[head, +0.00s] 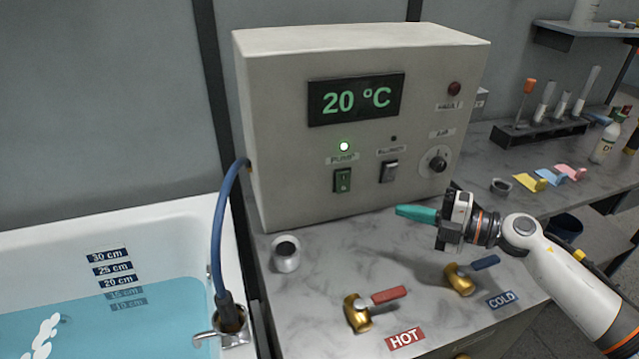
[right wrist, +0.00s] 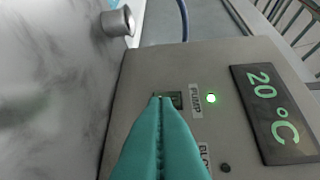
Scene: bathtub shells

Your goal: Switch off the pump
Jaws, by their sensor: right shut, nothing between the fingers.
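The control box (head: 280,90) stands on the marble counter with a display reading 20 °C. The pump switch (head: 343,181) is a green rocker under the PUMP label. The green lamp (head: 344,146) above it is lit. My right gripper (head: 402,210) has teal fingers, shut and empty, in front of the box, low and to the right of the pump switch. In the right wrist view the fingertips (right wrist: 162,98) overlap the lower edge of the pump switch (right wrist: 175,98); I cannot tell if they touch. My left gripper is not in view.
A second rocker switch (head: 389,171) and a knob (head: 438,163) sit to the right of the pump switch. The red HOT valve (head: 375,302) and blue COLD valve (head: 470,275) stand on the counter below. A small metal cup (head: 286,254) stands left. The bathtub (head: 150,238) holds water.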

